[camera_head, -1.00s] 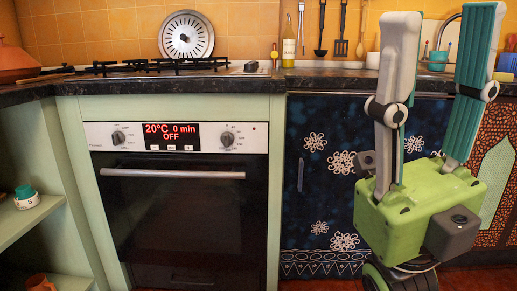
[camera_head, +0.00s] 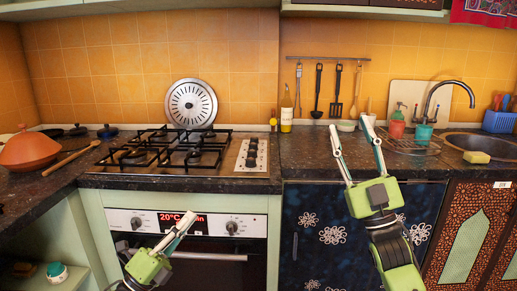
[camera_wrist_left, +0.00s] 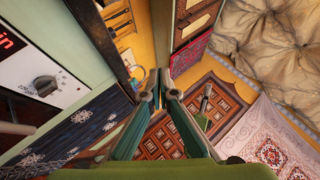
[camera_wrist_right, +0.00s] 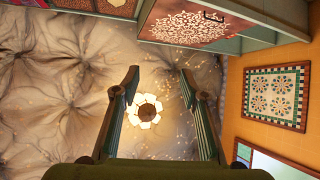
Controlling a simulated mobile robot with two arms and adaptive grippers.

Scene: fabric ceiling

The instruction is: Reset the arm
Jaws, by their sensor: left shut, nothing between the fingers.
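My left gripper (camera_head: 191,217) is in front of the oven in the head view, its fingers together and pointing up to the right. In the left wrist view its fingertips (camera_wrist_left: 158,82) meet with nothing between them. My right gripper (camera_head: 350,124) is in front of the dark cabinet and worktop, its two fingers spread and pointing up. In the right wrist view its fingers (camera_wrist_right: 163,82) stand wide apart and empty, with a ceiling lamp (camera_wrist_right: 144,110) far behind them. Neither gripper touches anything that I can see.
The oven (camera_head: 225,270) is below the gas hob (camera_head: 170,156). A terracotta tagine (camera_head: 29,150) and wooden spoon (camera_head: 72,158) lie on the left worktop. A soap bottle (camera_head: 397,122), faucet (camera_head: 440,92) and sink (camera_head: 480,143) are at the right. Hanging utensils (camera_head: 337,92) line the wall.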

